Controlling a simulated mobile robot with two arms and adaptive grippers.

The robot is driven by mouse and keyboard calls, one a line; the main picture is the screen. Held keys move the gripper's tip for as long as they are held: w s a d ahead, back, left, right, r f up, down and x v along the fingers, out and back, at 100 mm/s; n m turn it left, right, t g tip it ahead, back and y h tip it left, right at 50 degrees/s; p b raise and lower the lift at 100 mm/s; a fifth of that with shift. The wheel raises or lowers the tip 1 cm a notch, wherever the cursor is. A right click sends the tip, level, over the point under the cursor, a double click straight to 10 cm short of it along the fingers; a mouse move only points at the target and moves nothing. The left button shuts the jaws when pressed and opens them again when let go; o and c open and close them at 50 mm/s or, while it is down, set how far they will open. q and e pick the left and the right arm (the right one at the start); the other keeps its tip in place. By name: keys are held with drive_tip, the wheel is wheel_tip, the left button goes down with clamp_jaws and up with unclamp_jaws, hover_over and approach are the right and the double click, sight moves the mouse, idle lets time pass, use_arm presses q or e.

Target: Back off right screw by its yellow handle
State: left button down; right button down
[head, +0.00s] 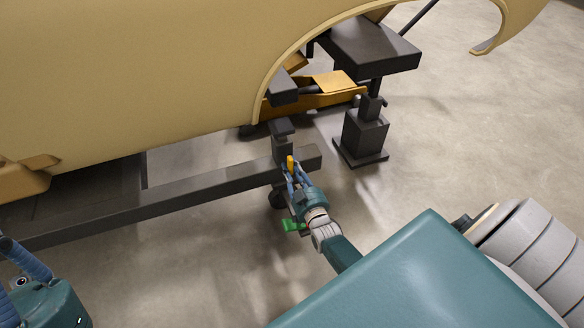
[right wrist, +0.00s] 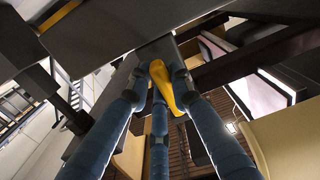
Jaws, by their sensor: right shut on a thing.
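The yellow handle (head: 290,163) shows as a small upright piece at the right end of the dark beam (head: 170,201), in the head view. My right gripper (head: 293,173) reaches it from the lower right and is shut on it. In the right wrist view the yellow handle (right wrist: 168,90) lies between the blue fingers of the right gripper (right wrist: 163,82), just below a dark block. The screw itself is hidden or cannot be told from the dark parts around it. Part of my left gripper (head: 28,262) shows at the lower left edge, away from the beam; its fingertips are cut off.
A tan car body shell (head: 150,75) hangs over the beam, with a wheel arch edge close above. A dark jack stand (head: 364,135) stands to the right. An ochre suspension arm (head: 320,95) sits behind. Open concrete floor (head: 450,135) lies at the right.

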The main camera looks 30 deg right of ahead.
idle(0.3)
drive_tip(key=c, duration=1.5)
unclamp_jaws()
drive_tip(key=shift+c, duration=0.2)
drive_tip(key=v, duration=1.2)
